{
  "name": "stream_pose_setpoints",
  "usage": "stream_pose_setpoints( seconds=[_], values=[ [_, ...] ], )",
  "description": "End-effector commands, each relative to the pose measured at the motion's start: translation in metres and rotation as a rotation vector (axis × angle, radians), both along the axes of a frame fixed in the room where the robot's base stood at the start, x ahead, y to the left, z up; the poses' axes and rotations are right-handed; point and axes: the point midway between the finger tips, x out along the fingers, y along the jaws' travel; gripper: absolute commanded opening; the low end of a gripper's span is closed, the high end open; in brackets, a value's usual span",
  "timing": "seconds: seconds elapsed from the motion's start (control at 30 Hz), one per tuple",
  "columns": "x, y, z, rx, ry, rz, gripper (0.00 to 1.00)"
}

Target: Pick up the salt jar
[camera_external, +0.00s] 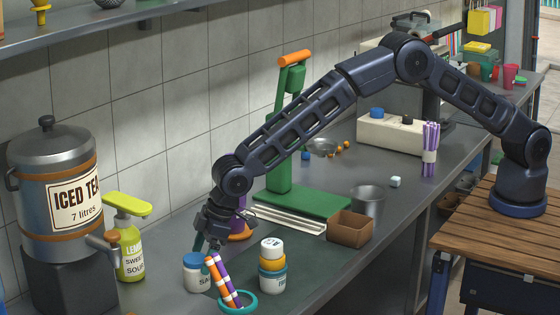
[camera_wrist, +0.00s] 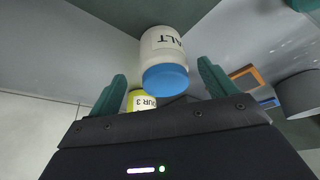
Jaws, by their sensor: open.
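The salt jar (camera_external: 199,278) is white with a blue lid and stands upright on the counter, partly hidden by striped sticks in the external view. In the wrist view the salt jar (camera_wrist: 163,45) lies ahead, with its blue lid facing me and its label reading upside down. My gripper (camera_external: 207,246) is above the jar and points down. In the wrist view the teal fingers of my gripper (camera_wrist: 160,82) are spread apart, one on each side of the jar's lid in the picture. Nothing is held, and I cannot tell exactly how far the fingertips are from the lid.
Orange and purple striped sticks (camera_external: 222,281) lean in a teal ring close to the jar. A stacked jar (camera_external: 272,266) stands to the right. A yellow-green pump bottle (camera_external: 131,250) and an iced tea dispenser (camera_external: 55,190) stand left. A brown box (camera_external: 350,228) and green press (camera_external: 310,201) are behind.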

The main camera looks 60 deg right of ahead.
Motion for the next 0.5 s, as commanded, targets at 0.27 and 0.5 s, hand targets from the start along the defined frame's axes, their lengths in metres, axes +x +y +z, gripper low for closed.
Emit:
stream_pose_setpoints(
  seconds=[0.27, 0.5],
  values=[
    [0.008, 0.014, -0.020, 0.001, 0.000, -0.001, 0.84],
    [0.015, 0.024, -0.042, 0.001, 0.000, -0.001, 0.84]
  ],
)
